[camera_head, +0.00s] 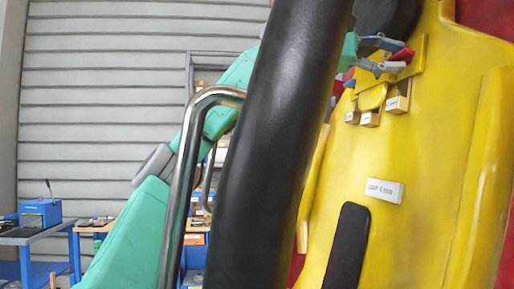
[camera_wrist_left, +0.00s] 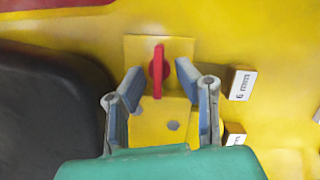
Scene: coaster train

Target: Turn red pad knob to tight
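The red knob (camera_wrist_left: 158,70) stands upright on a yellow plate (camera_wrist_left: 138,46) in the left wrist view. My left gripper (camera_wrist_left: 158,78) is open, with one finger on each side of the knob and a visible gap to both. In the head view the red knob (camera_head: 404,55) shows between the fingertips of my left gripper (camera_head: 396,57), near the top of the yellow seat shell. I cannot tell how deep the fingers reach around it. My right gripper is not in view.
A thick black padded bar (camera_head: 275,150) and a chrome rail (camera_head: 180,190) cross in front of my left arm. Small labelled blocks, one marked 6 mm (camera_wrist_left: 241,82), sit beside the plate. A "GAP 6 mm" label (camera_head: 384,190) is lower on the yellow shell (camera_head: 425,200).

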